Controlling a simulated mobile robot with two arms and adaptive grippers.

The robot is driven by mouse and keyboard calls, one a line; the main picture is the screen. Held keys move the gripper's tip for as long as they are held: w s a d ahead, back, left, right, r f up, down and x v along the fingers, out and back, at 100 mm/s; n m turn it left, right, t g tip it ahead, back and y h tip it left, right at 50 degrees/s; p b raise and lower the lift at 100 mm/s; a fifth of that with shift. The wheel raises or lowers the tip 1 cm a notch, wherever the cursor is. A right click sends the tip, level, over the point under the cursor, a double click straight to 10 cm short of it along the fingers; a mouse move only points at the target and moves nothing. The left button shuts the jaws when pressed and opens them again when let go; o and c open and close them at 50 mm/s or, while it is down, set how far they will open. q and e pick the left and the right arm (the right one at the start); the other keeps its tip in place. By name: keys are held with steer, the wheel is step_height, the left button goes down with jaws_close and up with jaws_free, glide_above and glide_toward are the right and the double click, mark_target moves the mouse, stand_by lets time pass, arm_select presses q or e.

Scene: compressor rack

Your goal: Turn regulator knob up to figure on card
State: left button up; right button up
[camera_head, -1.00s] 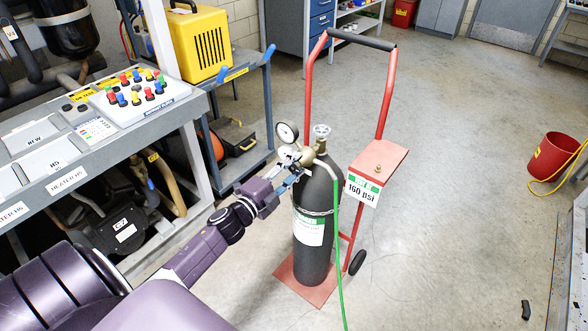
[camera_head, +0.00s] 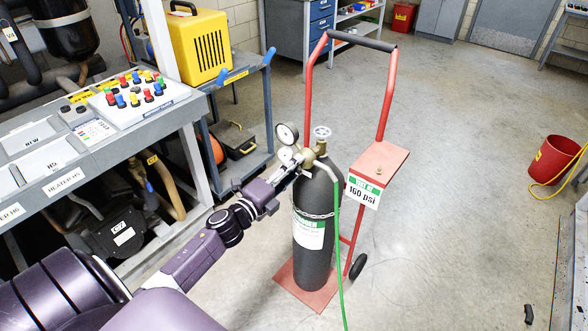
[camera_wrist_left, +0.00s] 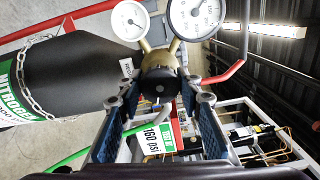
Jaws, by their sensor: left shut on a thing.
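My left gripper (camera_head: 294,162) is at the regulator on top of a black nitrogen cylinder (camera_head: 313,250). In the left wrist view its two fingers (camera_wrist_left: 160,92) are closed on the sides of the dark round regulator knob (camera_wrist_left: 160,78). The knob is mostly hidden by the gripper in the head view. One pressure gauge (camera_head: 287,134) stands above the gripper, and two gauges (camera_wrist_left: 130,20) show in the wrist view, their readings too small to tell. The card (camera_head: 363,190) on the cart reads 160 psi; it also shows in the wrist view (camera_wrist_left: 157,139). My right gripper is not in view.
The cylinder stands chained on a red hand cart (camera_head: 388,100). A green hose (camera_head: 338,255) runs down its front. At left are a rack bench with a button panel (camera_head: 140,98) and a yellow unit (camera_head: 190,45).

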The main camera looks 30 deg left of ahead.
arm_select(q)
steer(key=shift+f, duration=0.1)
steer(key=o, duration=1.2)
steer(key=shift+c, duration=0.2)
steer(key=s, duration=1.2)
steer(key=shift+a, duration=0.45)
